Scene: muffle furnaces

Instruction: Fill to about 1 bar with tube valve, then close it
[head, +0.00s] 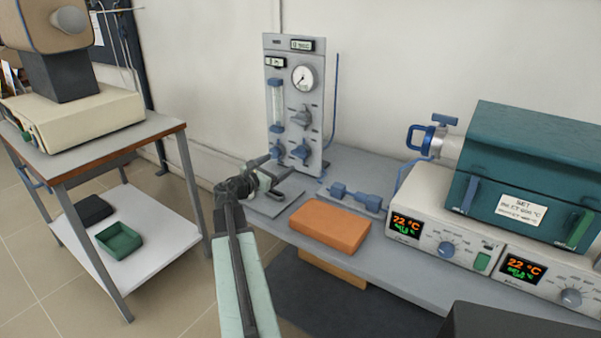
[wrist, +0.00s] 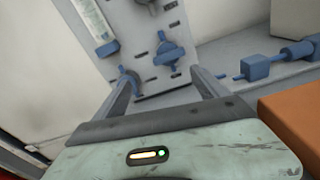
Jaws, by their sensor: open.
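A grey gas panel (head: 292,125) stands upright against the wall at the back of the bench. It carries a round gauge (head: 303,77), a clear flow tube (head: 277,104), a grey knob (head: 301,116) and two blue valve knobs (head: 277,151) (head: 301,152) low down. The gauge reading and valve labels are too small to read, so I cannot tell which is the tube valve. My gripper (head: 276,170) is open and empty in front of the panel's lower part. In the wrist view, one blue knob (wrist: 168,54) shows between the fingers (wrist: 165,80); the other (wrist: 129,80) is by the left finger.
An orange block (head: 330,227) and a blue inline fitting (head: 354,196) lie on the bench right of my gripper. A teal furnace (head: 535,170) with a blue-handled fitting (head: 422,138) stands farther right on white controllers (head: 450,235). A trolley (head: 90,160) stands at left.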

